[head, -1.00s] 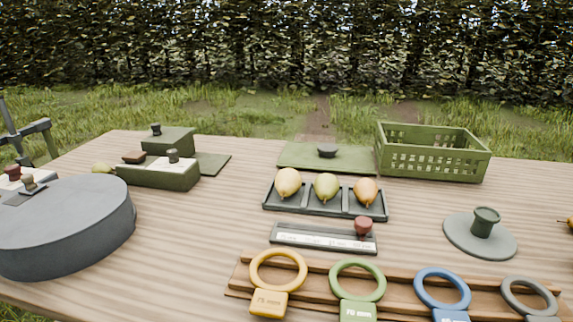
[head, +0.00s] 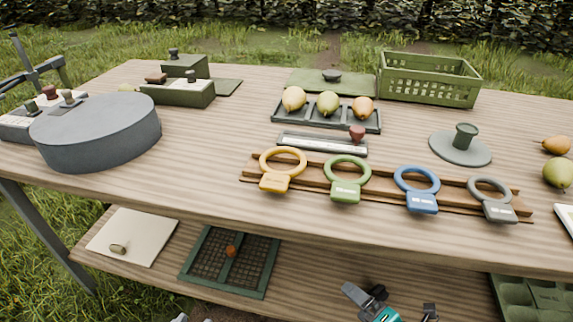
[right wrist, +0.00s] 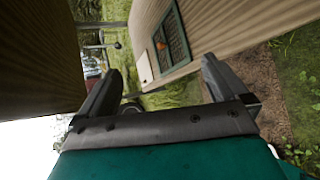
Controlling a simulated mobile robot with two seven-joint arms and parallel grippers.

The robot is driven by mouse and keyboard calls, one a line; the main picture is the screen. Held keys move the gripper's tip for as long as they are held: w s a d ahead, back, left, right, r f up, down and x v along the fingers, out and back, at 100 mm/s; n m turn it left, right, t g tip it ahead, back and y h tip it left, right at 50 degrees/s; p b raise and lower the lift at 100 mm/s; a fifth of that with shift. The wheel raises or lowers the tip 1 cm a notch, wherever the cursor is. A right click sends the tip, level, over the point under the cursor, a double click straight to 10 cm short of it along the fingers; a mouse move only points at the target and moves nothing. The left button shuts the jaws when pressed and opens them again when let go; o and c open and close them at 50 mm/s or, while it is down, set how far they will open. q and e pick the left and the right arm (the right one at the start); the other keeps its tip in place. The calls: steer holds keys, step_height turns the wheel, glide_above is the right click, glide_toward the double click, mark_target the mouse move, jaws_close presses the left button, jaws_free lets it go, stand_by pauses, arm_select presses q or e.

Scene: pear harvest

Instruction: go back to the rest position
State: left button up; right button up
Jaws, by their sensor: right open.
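My right gripper (head: 388,298) shows at the bottom edge of the head view, in front of the lower shelf and below the table top's front edge. In the right wrist view its two dark fingers (right wrist: 160,68) stand apart, with nothing between them. Its teal body fills the bottom of that view. My left gripper cannot be made out. Three pears (head: 328,104) sit in a dark tray (head: 300,122) on the table top, out of my reach at this moment.
The wooden table (head: 225,140) carries a rack (head: 385,188) of coloured rings near its front edge, a round grey drum (head: 97,138), a green crate (head: 428,93) and loose pears (head: 558,172) at right. The lower shelf (head: 310,280) holds a meshed tray (head: 190,273) and a pale board (head: 130,235).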

steer(key=s+a+r+m+g+h, duration=0.1)
steer(key=s+a+r+m, duration=0.2)
steer(key=m, duration=0.9)
steer(key=s+a+r+m+h, duration=0.1)
steer(key=s+a+r+m, duration=0.15)
steer(key=r+m, duration=0.65)
arm_select(q)
steer(key=s+a+r+y+p, duration=0.1)
steer(key=s+a+r+p, duration=0.1)
steer(key=r+p, duration=0.7)
steer(key=a+p, duration=0.1)
steer(key=p, duration=0.3)
steer(key=shift+p, duration=0.35)
arm_select(e)
steer(key=s+d+r+m+h, duration=0.1)
steer(key=s+d+r+m, duration=0.1)
steer(key=r, duration=0.3)
steer(key=shift+d+r+m, duration=0.3)
steer(key=shift+d+m, duration=0.2)
steer(key=shift+d, duration=0.35)
